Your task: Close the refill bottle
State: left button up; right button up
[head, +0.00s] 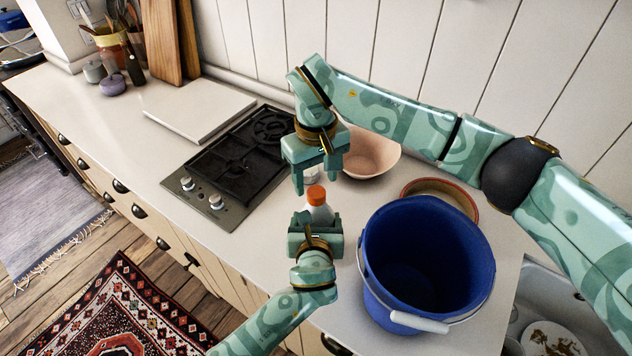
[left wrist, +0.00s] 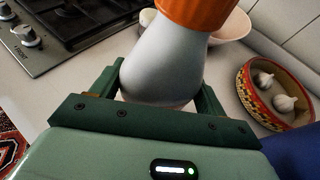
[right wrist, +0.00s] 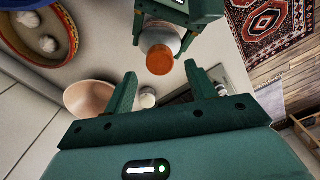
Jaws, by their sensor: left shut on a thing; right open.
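The refill bottle (head: 319,214) is white with an orange cap (head: 316,194) seated on its top; I cannot tell how tight the cap is. My left gripper (head: 316,222) is shut around the bottle's body, which also shows in the left wrist view (left wrist: 165,68). The bottle looks upright on or just above the counter. My right gripper (head: 316,181) is open and empty, pointing down just above and behind the cap. In the right wrist view the cap (right wrist: 160,60) is just beyond the open fingertips, apart from them.
A large blue bucket (head: 372,250) stands close right of the bottle. A pinkish bowl (head: 372,158) and a painted dish (head: 440,184) with garlic (left wrist: 283,102) are behind. A gas hob (head: 223,200) lies left. A small pale jar (right wrist: 147,97) is near the bottle.

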jog(key=shift+r, duration=0.95)
jog(key=shift+c, duration=0.5)
